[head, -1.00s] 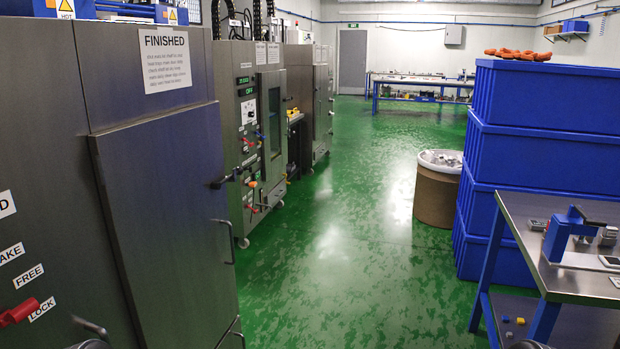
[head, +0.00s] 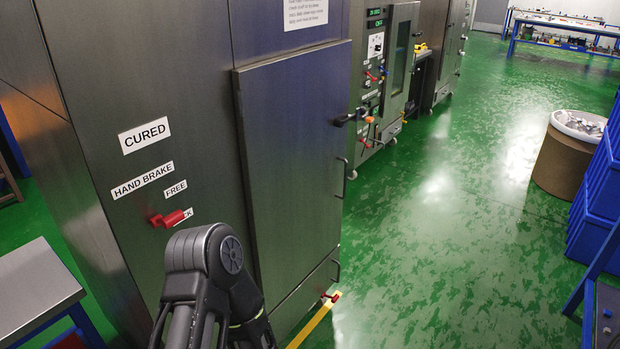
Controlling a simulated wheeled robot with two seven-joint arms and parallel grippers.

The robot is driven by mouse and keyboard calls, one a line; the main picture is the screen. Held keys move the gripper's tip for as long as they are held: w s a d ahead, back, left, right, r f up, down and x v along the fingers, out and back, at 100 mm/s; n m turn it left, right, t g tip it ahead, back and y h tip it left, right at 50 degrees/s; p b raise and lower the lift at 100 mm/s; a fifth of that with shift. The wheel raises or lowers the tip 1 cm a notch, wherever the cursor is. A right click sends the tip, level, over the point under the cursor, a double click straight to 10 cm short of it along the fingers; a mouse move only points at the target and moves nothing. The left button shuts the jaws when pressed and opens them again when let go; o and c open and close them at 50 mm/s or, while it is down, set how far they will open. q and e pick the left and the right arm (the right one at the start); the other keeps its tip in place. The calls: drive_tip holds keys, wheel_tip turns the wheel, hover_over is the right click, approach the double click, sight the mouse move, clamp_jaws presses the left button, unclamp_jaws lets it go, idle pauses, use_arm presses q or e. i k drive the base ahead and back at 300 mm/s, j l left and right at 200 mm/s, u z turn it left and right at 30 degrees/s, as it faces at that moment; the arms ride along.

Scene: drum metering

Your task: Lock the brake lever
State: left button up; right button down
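The brake lever (head: 174,218) is a short red handle on the grey steel cabinet front, below the "HAND BRAKE" label (head: 143,180). It sticks out to the right and partly covers the lower label, of which only the end "CK" reads. The "FREE" label (head: 176,188) is above it and uncovered. From this angle I cannot tell exactly which setting the lever is in. Neither gripper is in view.
The cabinet door (head: 292,165) is shut. A small red part (head: 332,296) is at its lower corner by a yellow floor line (head: 309,327). A metal table (head: 38,285) is at left. Blue crates (head: 600,195) and a drum (head: 568,155) are at right. The green floor between is clear.

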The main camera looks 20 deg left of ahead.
sight(172, 219)
drive_tip(key=u, duration=1.5)
